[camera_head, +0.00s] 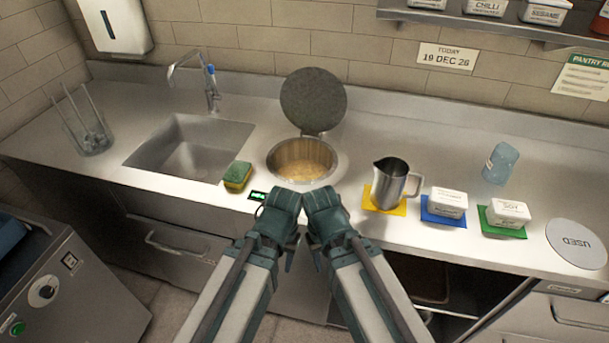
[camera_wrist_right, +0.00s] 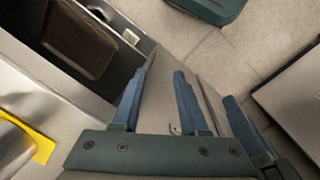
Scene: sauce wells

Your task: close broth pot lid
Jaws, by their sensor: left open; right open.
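The broth pot (camera_head: 302,160) is a round well sunk in the counter with yellowish broth inside. Its dark grey round lid (camera_head: 313,98) stands open, tilted up at the back of the well. My left gripper (camera_head: 281,222) is open and empty, in front of the counter edge and close below the pot. My right gripper (camera_head: 326,222) is beside it, also open and empty. Its two blue fingers (camera_wrist_right: 159,100) show apart in the right wrist view, with nothing between them. Neither gripper touches the lid.
A sponge (camera_head: 237,176) lies left of the pot, near the sink (camera_head: 190,148). A metal pitcher (camera_head: 391,182) stands to the right, followed by two white containers (camera_head: 447,198) on coloured mats and a bluish bottle (camera_head: 500,163). A faucet (camera_head: 211,88) stands behind the sink.

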